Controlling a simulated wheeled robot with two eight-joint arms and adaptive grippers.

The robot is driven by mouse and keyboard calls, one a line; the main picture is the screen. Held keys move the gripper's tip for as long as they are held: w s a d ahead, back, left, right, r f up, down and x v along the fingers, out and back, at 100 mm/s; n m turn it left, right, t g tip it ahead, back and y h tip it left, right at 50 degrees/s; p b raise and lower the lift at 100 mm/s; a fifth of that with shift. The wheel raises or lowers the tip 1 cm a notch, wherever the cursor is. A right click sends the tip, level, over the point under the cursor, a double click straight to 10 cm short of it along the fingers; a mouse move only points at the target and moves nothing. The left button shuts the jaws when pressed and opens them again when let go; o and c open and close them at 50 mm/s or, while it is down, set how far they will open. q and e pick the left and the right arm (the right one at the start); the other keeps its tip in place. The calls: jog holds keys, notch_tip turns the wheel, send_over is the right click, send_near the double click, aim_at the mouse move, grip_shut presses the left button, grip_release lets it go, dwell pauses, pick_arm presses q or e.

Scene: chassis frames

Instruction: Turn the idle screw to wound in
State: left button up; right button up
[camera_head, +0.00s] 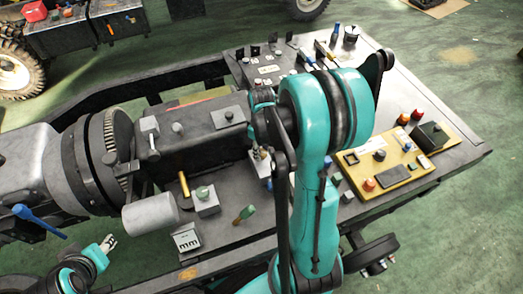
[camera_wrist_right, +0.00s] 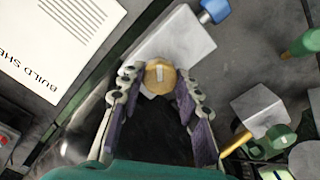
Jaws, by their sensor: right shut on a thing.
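The idle screw appears to be the round brass screw head (camera_wrist_right: 160,73) with a pale slot mark, at the end of a grey metal block (camera_wrist_right: 183,46) in the right wrist view. My right gripper (camera_wrist_right: 158,80) has its purple-padded fingers on both sides of the brass head and is shut on it. In the head view the right gripper (camera_head: 262,158) is largely hidden by my teal arm, over the grey block area. My left gripper (camera_head: 109,242) is at the lower left, away from the screw; its finger gap is too small to judge.
A blue knob (camera_wrist_right: 214,11) sits at the block's far end. A white build sheet (camera_wrist_right: 62,40) lies at upper left. A yellow panel (camera_head: 398,165) with buttons is right of my arm. A white cylinder (camera_head: 150,214) and green-handled parts (camera_head: 244,213) stand nearby.

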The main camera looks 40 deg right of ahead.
jog(key=m, duration=0.4)
jog(key=shift+m, duration=0.3)
jog(key=m, duration=0.3)
jog(key=shift+m, duration=0.3)
jog(key=m, duration=0.4)
jog(key=shift+m+b, duration=0.3)
jog(key=m, duration=0.3)
jog(key=shift+m, duration=0.3)
jog(key=m, duration=1.1)
jog(key=shift+m, duration=2.1)
